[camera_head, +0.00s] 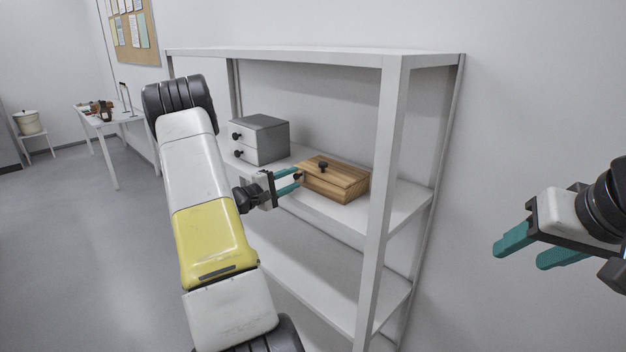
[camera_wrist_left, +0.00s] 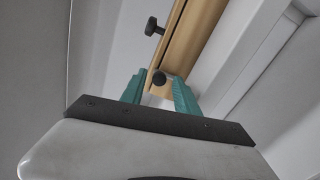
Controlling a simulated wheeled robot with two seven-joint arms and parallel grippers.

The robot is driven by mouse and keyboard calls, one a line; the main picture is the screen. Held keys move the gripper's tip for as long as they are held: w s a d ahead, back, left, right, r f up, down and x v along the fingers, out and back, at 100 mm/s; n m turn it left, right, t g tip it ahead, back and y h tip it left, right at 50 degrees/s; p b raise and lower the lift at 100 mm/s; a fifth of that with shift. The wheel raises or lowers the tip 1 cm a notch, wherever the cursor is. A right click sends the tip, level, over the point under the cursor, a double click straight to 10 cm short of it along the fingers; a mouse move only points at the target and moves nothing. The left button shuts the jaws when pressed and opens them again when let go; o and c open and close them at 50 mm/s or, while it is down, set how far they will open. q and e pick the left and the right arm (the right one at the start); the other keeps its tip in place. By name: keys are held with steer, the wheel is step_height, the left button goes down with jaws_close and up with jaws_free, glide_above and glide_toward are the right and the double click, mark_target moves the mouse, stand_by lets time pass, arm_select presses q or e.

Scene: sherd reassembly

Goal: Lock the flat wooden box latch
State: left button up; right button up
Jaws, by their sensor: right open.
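The flat wooden box (camera_head: 335,182) sits on the middle shelf; its wood also shows in the left wrist view (camera_wrist_left: 190,40). A black knob (camera_head: 323,166) stands on its lid, and a second dark knob (camera_wrist_left: 159,78) is on its near left side. My left gripper (camera_head: 297,179) is at that side of the box, its teal fingers apart. In the left wrist view the second knob lies between the fingertips, with gaps on both sides; contact is not visible. My right gripper (camera_head: 519,256) is open and empty at the right, away from the shelf.
A grey box with two knobbed drawers (camera_head: 259,139) stands left of the wooden box. The white shelf unit (camera_head: 376,215) has a front upright just right of the box and a board above. A white table (camera_head: 97,120) with objects is far left.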

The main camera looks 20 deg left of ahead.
stand_by(0.3)
arm_select(q)
steer(key=v, duration=0.7)
steer(key=shift+s, duration=0.4)
steer(key=shift+a, duration=0.15)
steer(key=s+d+r+m+g+h, duration=0.2)
steer(key=d+r+m+g, duration=0.1)
steer(key=d, duration=0.5)
steer(key=s+d+r+m+g+h, duration=0.1)
steer(key=s+d+r+m+g, duration=0.15)
steer(key=d, duration=0.55)
steer(key=s+d+r+m+g+h, duration=0.2)
steer(key=d+r+m+g, duration=0.15)
steer(key=d, duration=0.35)
steer(key=s+d+r+m+g+y, duration=0.2)
steer(key=s+d+m+g+y, duration=0.15)
steer(key=s+d, duration=0.6)
steer(key=s+a+r+m+t+y, duration=0.1)
steer(key=s+a+y, duration=0.1)
steer(key=s, duration=0.3)
steer(key=s+a+r+m+t+y, duration=0.1)
steer(key=s+a+r+m+y, duration=0.1)
steer(key=s+y, duration=0.2)
steer(key=shift+s, duration=0.85)
